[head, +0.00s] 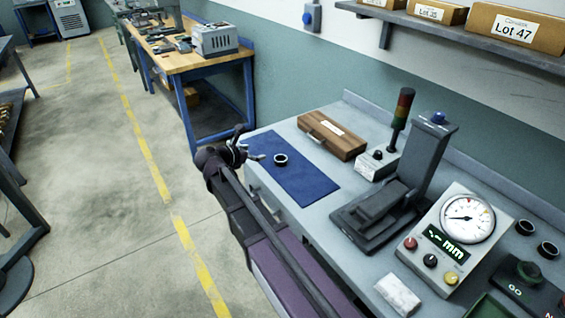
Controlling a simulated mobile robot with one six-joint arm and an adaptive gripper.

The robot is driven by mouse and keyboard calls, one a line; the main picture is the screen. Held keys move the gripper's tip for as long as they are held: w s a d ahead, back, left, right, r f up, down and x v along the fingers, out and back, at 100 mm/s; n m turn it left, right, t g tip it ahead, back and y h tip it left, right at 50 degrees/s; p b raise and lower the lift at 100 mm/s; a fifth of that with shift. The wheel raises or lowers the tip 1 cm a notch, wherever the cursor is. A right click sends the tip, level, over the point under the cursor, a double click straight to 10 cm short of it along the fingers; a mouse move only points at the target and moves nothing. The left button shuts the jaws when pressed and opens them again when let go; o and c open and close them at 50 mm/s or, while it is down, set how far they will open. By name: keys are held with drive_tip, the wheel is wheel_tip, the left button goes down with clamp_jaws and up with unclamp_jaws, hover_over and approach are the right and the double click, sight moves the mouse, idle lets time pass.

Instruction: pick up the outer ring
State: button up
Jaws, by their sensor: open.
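A small dark ring with a pale inside, which looks like the outer ring (281,159), lies flat on the blue mat (305,187) on the grey bench. My gripper (257,157) is at the mat's left edge, just left of the ring and apart from it. It is open and nothing shows between its fingers. The fingers are small in this view, and their height above the mat is hard to tell. Two similar rings, one (525,227) behind the other (548,250), lie at the right end of the bench.
A wooden case (332,134) lies behind the mat. A signal tower (403,107), a dark gauge stand (405,185) and a dial readout box (457,235) stand to the right. A white block (398,295) lies at the front. The mat around the ring is clear.

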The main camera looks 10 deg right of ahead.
wheel_tip(320, 180, down, 6)
drive_tip(key=b, duration=0.5)
drive_tip(key=shift+w+b, duration=0.3)
drive_tip(key=shift+w, duration=0.1)
drive_tip(key=shift+d+f, duration=0.1)
drive_tip(key=shift+d, duration=0.05)
drive_tip(key=b, duration=0.3)
approach(284, 158)
drive_tip(key=shift+w+d+f, duration=0.3)
drive_tip(key=shift+d, duration=0.05)
drive_tip(key=shift+w+d+f, duration=0.2)
drive_tip(key=shift+w+d, duration=0.2)
drive_tip(key=shift+d, duration=0.2)
drive_tip(key=shift+b+x, duration=1)
drive_tip(key=shift+x, duration=1.65)
drive_tip(key=shift+s+r, duration=0.1)
drive_tip(key=shift+r, duration=0.05)
drive_tip(key=c, duration=1.1)
